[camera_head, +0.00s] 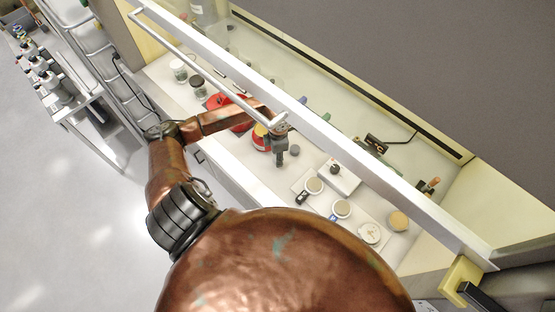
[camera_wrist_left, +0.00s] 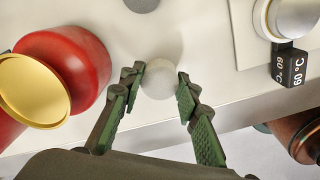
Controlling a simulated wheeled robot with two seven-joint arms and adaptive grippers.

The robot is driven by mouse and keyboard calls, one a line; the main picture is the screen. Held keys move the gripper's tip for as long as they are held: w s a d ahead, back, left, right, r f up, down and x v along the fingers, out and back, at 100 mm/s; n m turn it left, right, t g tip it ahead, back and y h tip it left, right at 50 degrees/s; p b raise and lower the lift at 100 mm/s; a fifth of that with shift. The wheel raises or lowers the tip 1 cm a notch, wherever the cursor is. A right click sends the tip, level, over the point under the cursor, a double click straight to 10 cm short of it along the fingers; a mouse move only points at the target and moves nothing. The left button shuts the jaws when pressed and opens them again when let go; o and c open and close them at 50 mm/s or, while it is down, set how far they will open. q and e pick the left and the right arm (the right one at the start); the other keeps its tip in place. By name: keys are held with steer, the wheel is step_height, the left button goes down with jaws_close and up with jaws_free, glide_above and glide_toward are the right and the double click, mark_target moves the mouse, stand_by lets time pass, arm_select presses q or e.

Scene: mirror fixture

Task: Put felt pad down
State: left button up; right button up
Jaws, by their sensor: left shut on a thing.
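The felt pad (camera_wrist_left: 160,80) is a small pale grey round piece in the left wrist view. It lies between the two green-padded fingertips of my left gripper (camera_wrist_left: 161,84), which is shut on it. The white bench top (camera_wrist_left: 190,40) is behind the pad; I cannot tell whether the pad touches it. In the head view my left gripper (camera_head: 279,160) points down over the bench, beside a red container (camera_head: 261,140); the pad is too small to make out there. My right gripper is not in view.
The red container (camera_wrist_left: 85,62) with a gold top stands close left of the gripper. A device marked 60 °C (camera_wrist_left: 290,66) is at the right. A grey disc (camera_head: 295,149) lies nearby. A white rail (camera_head: 330,137) crosses above the bench. Round dishes (camera_head: 341,208) stand further right.

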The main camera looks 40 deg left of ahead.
arm_select(q)
step_height(320, 180, down, 2)
steer(key=shift+f+p, duration=0.15)
steer(key=shift+p, duration=0.45)
steer(key=shift+f, duration=0.4)
steer(key=shift+f, duration=0.15)
steer(key=o, duration=1.1)
